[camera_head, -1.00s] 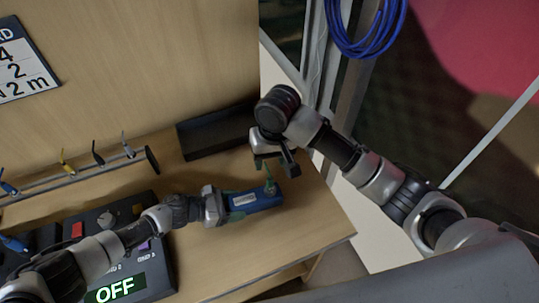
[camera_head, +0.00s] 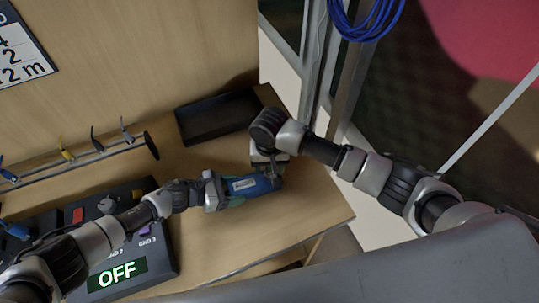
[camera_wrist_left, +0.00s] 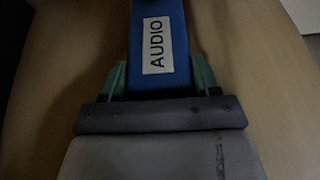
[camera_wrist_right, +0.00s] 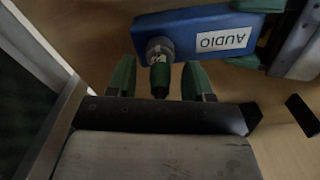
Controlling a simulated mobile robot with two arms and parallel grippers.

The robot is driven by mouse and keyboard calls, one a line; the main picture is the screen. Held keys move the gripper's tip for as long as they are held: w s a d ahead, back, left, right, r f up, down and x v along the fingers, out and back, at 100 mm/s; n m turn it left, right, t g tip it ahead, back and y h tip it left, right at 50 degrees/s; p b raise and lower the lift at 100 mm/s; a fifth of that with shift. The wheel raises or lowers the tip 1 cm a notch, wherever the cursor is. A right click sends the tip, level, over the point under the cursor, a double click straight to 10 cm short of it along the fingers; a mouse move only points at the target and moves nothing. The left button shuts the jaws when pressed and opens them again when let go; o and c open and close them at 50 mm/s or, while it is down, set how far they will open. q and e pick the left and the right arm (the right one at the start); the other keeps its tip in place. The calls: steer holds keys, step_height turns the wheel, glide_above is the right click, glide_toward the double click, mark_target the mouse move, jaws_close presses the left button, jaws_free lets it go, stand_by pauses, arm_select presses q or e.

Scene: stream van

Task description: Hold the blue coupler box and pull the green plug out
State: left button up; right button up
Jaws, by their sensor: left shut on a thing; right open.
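The blue coupler box (camera_head: 250,185) with a white AUDIO label lies on the wooden counter; it also shows in the left wrist view (camera_wrist_left: 158,82) and the right wrist view (camera_wrist_right: 212,18). My left gripper (camera_head: 226,190) is shut on its left end, with green fingers on both sides (camera_wrist_left: 158,80). The green plug (camera_wrist_right: 160,76) sits in a metal collar on the box's other end. My right gripper (camera_wrist_right: 160,80) is open, with one finger on each side of the plug and visible gaps. In the head view my right gripper (camera_head: 270,163) hides most of the plug.
A black tray (camera_head: 217,118) stands behind the box. A rail (camera_head: 75,165) with several coloured plugs and a control panel (camera_head: 125,240) showing OFF are at the left. The counter is bare in front of the box, up to its edge.

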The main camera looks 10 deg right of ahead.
steer(key=shift+f, duration=0.45)
jaws_close()
